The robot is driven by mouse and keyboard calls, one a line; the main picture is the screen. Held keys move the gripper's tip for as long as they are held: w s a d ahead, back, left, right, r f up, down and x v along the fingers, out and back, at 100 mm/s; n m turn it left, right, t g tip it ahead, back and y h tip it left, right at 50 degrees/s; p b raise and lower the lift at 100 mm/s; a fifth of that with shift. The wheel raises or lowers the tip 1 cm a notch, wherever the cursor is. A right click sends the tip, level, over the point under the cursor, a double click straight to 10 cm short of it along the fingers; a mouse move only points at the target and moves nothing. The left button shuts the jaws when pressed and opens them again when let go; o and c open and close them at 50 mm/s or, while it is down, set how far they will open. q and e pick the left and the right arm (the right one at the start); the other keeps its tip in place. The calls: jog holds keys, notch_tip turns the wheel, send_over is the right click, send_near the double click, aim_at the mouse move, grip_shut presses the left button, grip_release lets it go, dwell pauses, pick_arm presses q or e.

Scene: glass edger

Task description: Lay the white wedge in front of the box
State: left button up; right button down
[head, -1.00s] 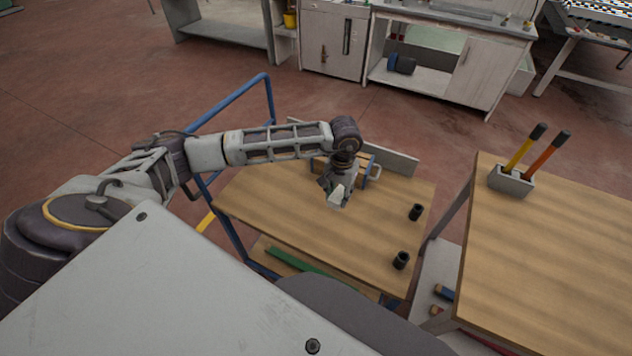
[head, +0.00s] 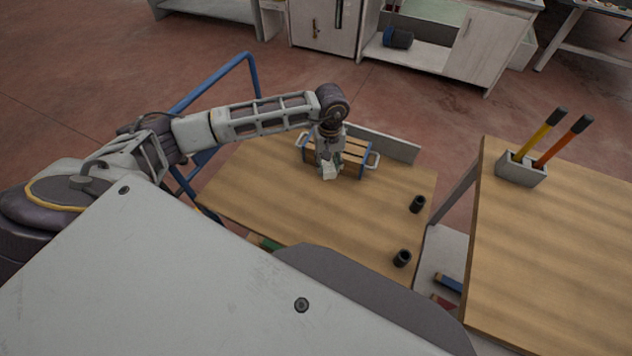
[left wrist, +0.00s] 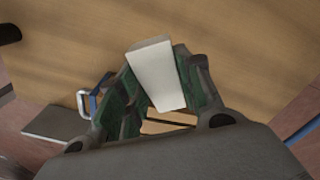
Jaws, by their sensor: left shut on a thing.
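The white wedge (head: 329,171) is held by my left gripper (head: 328,163), just in front of the box and partly over its front side in the head view. In the left wrist view the wedge (left wrist: 157,74) sits between the fingers of the gripper (left wrist: 160,85). The box (head: 350,152) is wooden with blue edges and light handles, and stands at the back of the wooden cart top (head: 270,195). My gripper hides part of the box. I cannot tell whether the wedge touches the cart top. My right gripper is not in view.
A grey board (head: 385,145) stands behind the box. A wooden table (head: 560,240) at right bears a grey holder (head: 521,170) with two handled tools. The cart top's front is clear.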

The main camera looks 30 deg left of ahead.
pick_arm(q)
jog(key=shift+w+a+f+n+b, duration=0.2)
jog(key=shift+w+f+n, duration=0.05)
jog(key=shift+n, duration=0.35)
jog(key=shift+w+a+f+n+b, duration=0.15)
jog(key=shift+w+f+n, duration=0.05)
jog(key=shift+n, duration=0.4)
jog(key=n, duration=0.2)
jog(key=w+n, duration=0.1)
jog(key=shift+a+f+b, duration=0.35)
jog(key=shift+f, duration=0.05)
jog(key=shift+a+f+n, duration=0.1)
jog(key=shift+n, duration=0.5)
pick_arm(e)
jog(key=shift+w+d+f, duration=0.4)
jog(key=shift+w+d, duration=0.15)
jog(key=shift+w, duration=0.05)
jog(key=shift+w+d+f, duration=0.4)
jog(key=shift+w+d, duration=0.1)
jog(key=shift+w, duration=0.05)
pick_arm(q)
jog(key=shift+w, duration=0.1)
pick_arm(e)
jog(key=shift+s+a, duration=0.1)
